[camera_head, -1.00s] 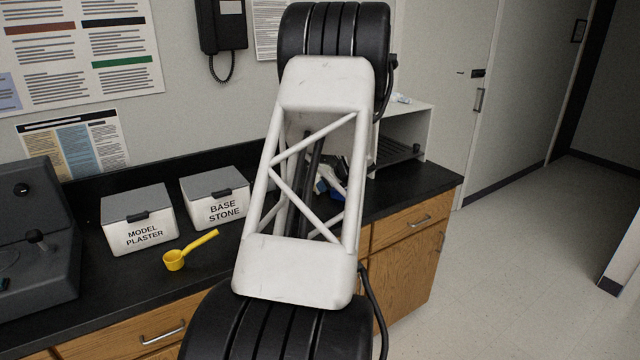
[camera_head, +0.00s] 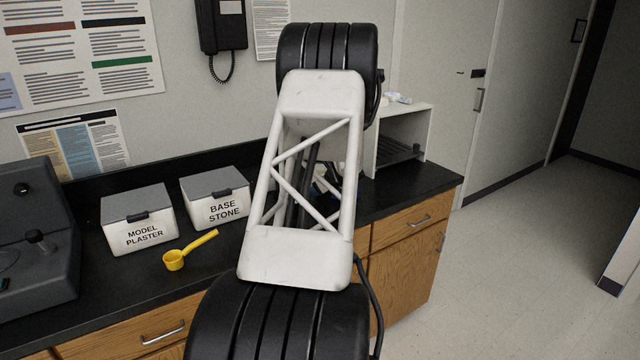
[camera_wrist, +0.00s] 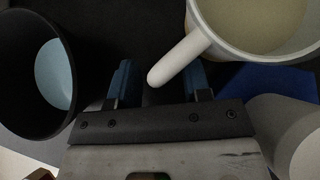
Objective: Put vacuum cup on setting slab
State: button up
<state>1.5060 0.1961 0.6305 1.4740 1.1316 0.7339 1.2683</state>
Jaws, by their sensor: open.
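In the wrist view a cream-white cup (camera_wrist: 260,51) with a pale inside shows at the upper right. Its rod-like handle (camera_wrist: 182,58) points down-left, and its tip lies between my gripper's blue fingers. My gripper (camera_wrist: 160,82) is open, and I cannot tell whether it touches the handle. A dark round vessel (camera_wrist: 22,110) with a light blue inside stands at the left. I cannot tell which of these is the vacuum cup. A flat blue piece (camera_wrist: 268,80) lies below the cream cup; I cannot tell if it is the setting slab. The head view hides my gripper behind my arm.
A pale grey rounded object (camera_wrist: 290,135) is close at the wrist view's right. On the black counter (camera_head: 115,285) stand a model plaster box (camera_head: 140,232), a base stone box (camera_head: 216,205), a yellow scoop (camera_head: 176,258) and a grey machine (camera_head: 38,240). A white shelf (camera_head: 422,130) stands right.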

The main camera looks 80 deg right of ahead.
jog(key=shift+w+d+f, duration=0.1)
jog(key=shift+w+f, duration=0.05)
jog(key=shift+w, duration=0.05)
jog(key=shift+c, duration=0.2)
grip_shut()
dwell(0.4)
